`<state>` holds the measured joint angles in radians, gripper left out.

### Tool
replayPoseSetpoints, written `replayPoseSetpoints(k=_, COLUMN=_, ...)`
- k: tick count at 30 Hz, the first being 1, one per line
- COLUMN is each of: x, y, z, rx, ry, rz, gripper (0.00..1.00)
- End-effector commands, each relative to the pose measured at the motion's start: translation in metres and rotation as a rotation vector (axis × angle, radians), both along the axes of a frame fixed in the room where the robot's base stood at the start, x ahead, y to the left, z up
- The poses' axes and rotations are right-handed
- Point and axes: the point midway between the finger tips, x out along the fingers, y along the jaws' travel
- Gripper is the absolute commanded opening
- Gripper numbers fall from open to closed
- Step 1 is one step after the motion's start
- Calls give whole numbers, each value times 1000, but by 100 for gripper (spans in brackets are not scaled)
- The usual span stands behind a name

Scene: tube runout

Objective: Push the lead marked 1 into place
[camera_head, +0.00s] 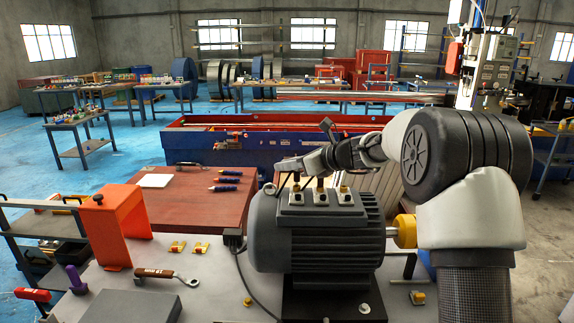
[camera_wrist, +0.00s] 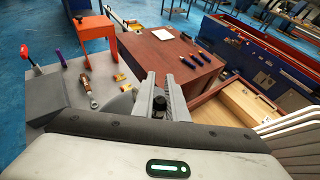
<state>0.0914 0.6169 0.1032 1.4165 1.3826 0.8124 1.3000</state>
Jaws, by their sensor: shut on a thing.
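The dark grey motor (camera_head: 318,242) stands on the bench, with three terminals in a row on top: left (camera_head: 296,195), middle (camera_head: 321,196) and right (camera_head: 345,197). My gripper (camera_head: 279,168) is above and behind the left end of the motor. In the wrist view, my gripper (camera_wrist: 159,98) has its two grey fingers closed around a small dark piece (camera_wrist: 159,104). It looks like a lead's end, but I cannot read a mark on it. A thin dark loop (camera_head: 270,188) hangs below the fingertips. A black cable (camera_head: 240,266) runs down the motor's left side.
An orange bracket (camera_head: 109,226), a brown-handled wrench (camera_head: 154,273) and a grey block (camera_head: 130,305) are on the bench at left. A red-brown table (camera_head: 190,205) with blue-handled tools (camera_head: 228,180) stands behind. My arm fills the right side.

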Motion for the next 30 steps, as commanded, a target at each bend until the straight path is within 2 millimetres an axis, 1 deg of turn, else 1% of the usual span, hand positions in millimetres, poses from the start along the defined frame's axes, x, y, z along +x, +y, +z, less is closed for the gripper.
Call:
replayPoseSetpoints(k=21, x=0, y=0, z=-15, rx=0, ry=0, rz=1, gripper=0)
replayPoseSetpoints(k=22, x=0, y=0, z=-14, rx=1, ry=-1, rz=0, gripper=18)
replayPoseSetpoints(k=25, x=0, y=0, z=-14, rx=0, ry=0, rz=0, gripper=34)
replayPoseSetpoints(k=30, x=0, y=0, z=-14, rx=0, ry=0, rz=0, gripper=34)
